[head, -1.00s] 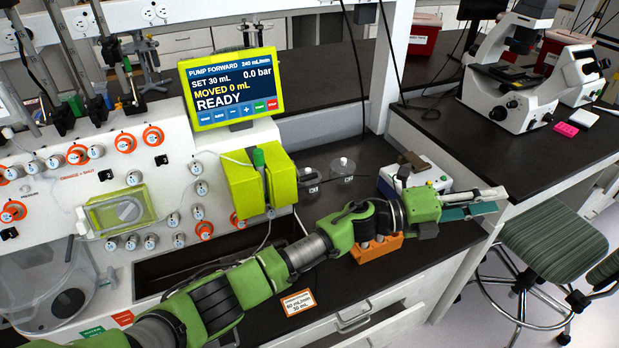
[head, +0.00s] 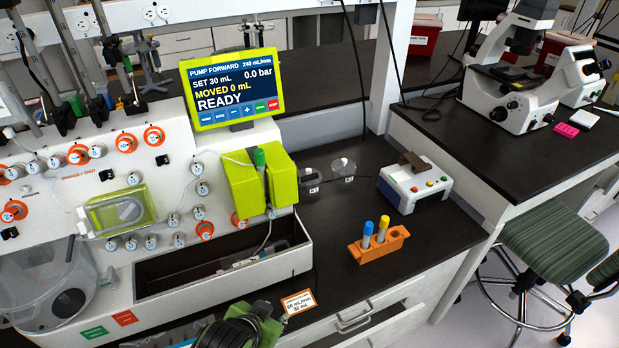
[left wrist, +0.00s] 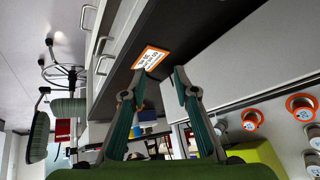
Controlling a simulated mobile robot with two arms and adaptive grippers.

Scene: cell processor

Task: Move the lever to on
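A lever-like upright part with a green tip (head: 259,157) stands at the front of the yellow-green block (head: 240,185) on the cell processor (head: 60,185). It looks roughly upright; I cannot read any on or off mark by it. My left arm shows at the bottom edge of the head view, low in front of the bench and well apart from the block. In the left wrist view my left gripper (left wrist: 160,82) is open, with nothing between its fingers. An orange-edged label card (left wrist: 151,58) shows beyond the fingertips. My right gripper is not in view.
The screen (head: 235,90) reads READY. An orange rack (head: 378,246) with blue- and yellow-capped tubes and a white device (head: 415,185) with coloured buttons stand on the dark bench. An open trough (head: 220,262) lies below the block.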

